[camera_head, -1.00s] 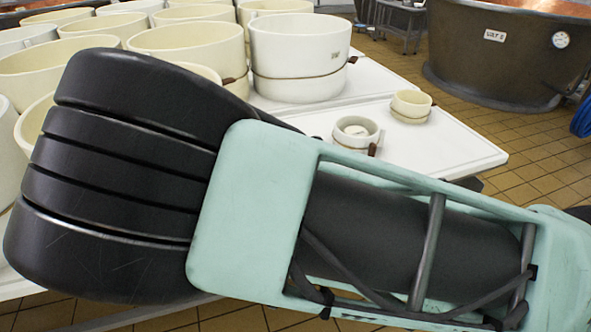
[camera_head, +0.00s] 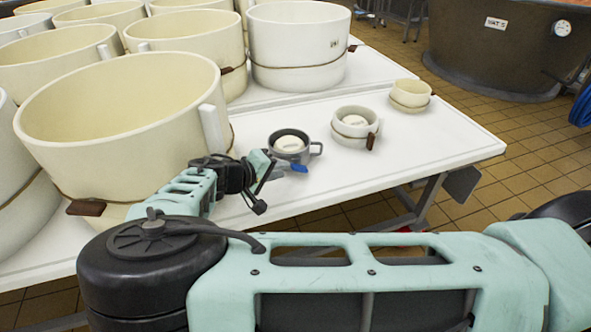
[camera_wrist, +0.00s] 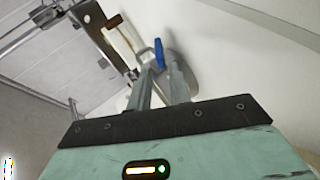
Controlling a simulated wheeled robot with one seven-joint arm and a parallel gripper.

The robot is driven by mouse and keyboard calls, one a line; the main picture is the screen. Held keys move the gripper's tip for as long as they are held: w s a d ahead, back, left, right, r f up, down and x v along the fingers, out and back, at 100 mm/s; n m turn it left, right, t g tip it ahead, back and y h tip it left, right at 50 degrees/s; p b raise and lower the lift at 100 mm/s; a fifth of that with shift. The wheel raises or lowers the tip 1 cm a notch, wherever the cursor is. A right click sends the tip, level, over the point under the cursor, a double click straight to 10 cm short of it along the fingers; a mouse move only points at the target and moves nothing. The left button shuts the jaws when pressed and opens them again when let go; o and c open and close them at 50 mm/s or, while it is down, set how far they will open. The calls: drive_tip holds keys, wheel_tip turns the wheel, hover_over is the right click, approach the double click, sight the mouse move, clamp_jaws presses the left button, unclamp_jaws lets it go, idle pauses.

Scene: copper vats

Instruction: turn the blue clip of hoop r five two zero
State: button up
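A small grey hoop (camera_head: 288,146) with a side handle sits near the front edge of the white table, a white round piece inside it. Its blue clip (camera_head: 299,168) sticks out at the front. I cannot read the hoop's label. My gripper (camera_head: 268,186) is just left of the hoop, close to the clip. In the wrist view the two fingers of my gripper (camera_wrist: 160,72) stand apart, and the blue clip (camera_wrist: 159,53) shows upright at the gap between their tips. I cannot tell whether they touch it.
A cream hoop with a brown clip (camera_head: 355,121) and a smaller cream hoop (camera_head: 410,94) stand to the right on the table (camera_head: 450,135). Large cream hoops (camera_head: 120,120) crowd the left and back. A dark vat (camera_head: 500,50) stands beyond.

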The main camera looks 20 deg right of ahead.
sight(293, 169)
drive_tip(key=x, duration=0.7)
drive_tip(key=shift+b, duration=0.35)
drive_tip(key=shift+s, duration=0.1)
clamp_jaws()
